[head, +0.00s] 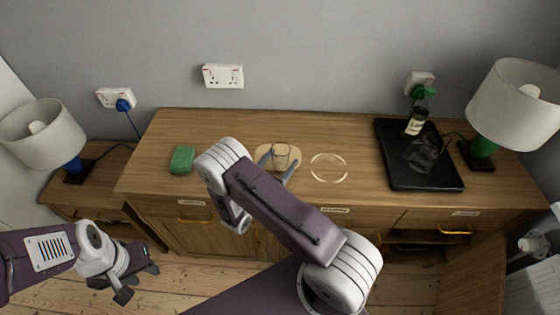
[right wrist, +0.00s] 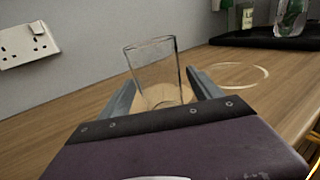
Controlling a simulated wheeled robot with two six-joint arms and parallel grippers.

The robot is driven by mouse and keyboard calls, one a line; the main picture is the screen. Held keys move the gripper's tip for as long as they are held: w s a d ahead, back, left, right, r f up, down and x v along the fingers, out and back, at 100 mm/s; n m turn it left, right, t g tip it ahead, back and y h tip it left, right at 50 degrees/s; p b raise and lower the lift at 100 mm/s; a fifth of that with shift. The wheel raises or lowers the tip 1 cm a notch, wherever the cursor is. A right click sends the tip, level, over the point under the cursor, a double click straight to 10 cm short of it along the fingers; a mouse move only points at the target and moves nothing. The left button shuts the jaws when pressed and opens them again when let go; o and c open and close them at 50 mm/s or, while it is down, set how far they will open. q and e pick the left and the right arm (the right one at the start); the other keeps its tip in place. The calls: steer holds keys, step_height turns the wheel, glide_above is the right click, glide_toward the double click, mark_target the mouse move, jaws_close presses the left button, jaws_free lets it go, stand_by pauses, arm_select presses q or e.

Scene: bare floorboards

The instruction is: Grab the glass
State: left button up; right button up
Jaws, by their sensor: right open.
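The clear glass (head: 281,154) stands upright on a round tan coaster (head: 262,163) on the wooden sideboard. My right gripper (head: 279,163) is open, with one finger on each side of the glass. In the right wrist view the glass (right wrist: 156,68) stands between the two grey fingers (right wrist: 163,90), and I see no clear grip on it. The glass base is partly hidden behind the gripper body. My left gripper (head: 137,278) is open and empty, low at the left in front of the sideboard.
A green sponge (head: 182,160) lies left of the glass. A pale ring (head: 328,168) lies just right of it. A black tray (head: 432,181) with a bottle (head: 415,122) and a clear glass item (head: 422,153) is farther right. Lamps (head: 42,134) and (head: 515,108) stand at both ends.

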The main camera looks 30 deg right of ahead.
mark_target(284, 146)
steer(key=x, duration=0.3)
steer(key=shift+d+f, duration=0.1)
steer(key=shift+c, duration=0.3)
jaws_close()
step_height(284, 146, up, 5)
steer(key=shift+f+p, duration=0.15)
steer(key=shift+p, duration=0.2)
steer(key=s+d+r, duration=0.6)
steer(key=s+d, duration=0.2)
steer(key=shift+d+r+p, duration=0.2)
steer(key=shift+r+p, duration=0.05)
steer(key=shift+p, duration=0.05)
